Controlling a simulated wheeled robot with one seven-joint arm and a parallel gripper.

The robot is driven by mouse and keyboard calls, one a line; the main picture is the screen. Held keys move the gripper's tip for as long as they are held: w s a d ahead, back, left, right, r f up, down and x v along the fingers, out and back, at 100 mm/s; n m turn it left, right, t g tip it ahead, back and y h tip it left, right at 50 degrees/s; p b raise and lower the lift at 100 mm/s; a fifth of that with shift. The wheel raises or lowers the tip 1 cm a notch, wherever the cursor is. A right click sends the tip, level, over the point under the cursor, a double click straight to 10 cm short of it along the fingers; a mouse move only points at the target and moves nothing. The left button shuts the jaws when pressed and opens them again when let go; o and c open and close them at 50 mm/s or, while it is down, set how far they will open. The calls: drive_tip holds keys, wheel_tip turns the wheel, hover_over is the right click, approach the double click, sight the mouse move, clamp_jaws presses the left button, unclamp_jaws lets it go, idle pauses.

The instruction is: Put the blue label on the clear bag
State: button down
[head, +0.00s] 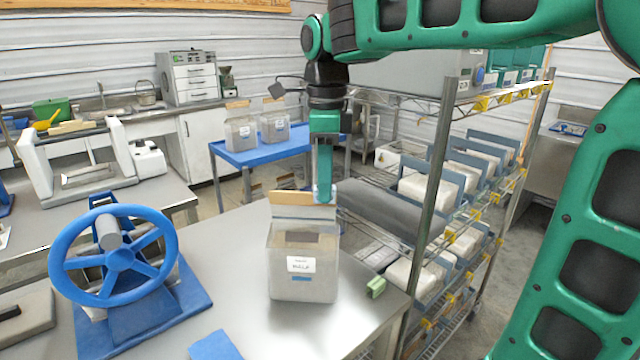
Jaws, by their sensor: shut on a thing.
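The clear bag (303,262) stands upright on the steel table, filled with greyish material. It has a tan strip (290,197) along its top and a white printed label with a small blue band on its front. My gripper (324,197) points down at the bag's upper right corner, by the right end of the tan strip. It is shut on a small light-blue piece, which looks like the blue label (321,190). Most of this piece is hidden by the fingers. I cannot tell whether it touches the bag.
A blue handwheel press (115,255) stands at the left of the steel table (235,245). A blue flat piece (215,346) lies at the front edge and a green block (376,287) right of the bag. A wire rack (436,190) with several filled bags stands close on the right.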

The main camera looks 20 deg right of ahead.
drive_tip(key=c, duration=1)
unclamp_jaws()
drive_tip(key=shift+w, duration=0.1)
drive_tip(key=shift+r, duration=3.5)
drive_tip(key=s+d+f+n, duration=0.9)
drive_tip(key=s+d+f, duration=0.1)
drive_tip(key=d+f, duration=0.2)
drive_tip(key=s+d+f+n, duration=0.2)
drive_tip(key=s+f+n, duration=0.2)
drive_tip(key=s+f, duration=0.1)
drive_tip(key=s+d+f+n, duration=0.2)
drive_tip(key=s+f+n, duration=0.2)
drive_tip(key=s+f, duration=0.2)
drive_tip(key=shift+s+d, duration=0.35)
drive_tip(key=shift+s, duration=0.85)
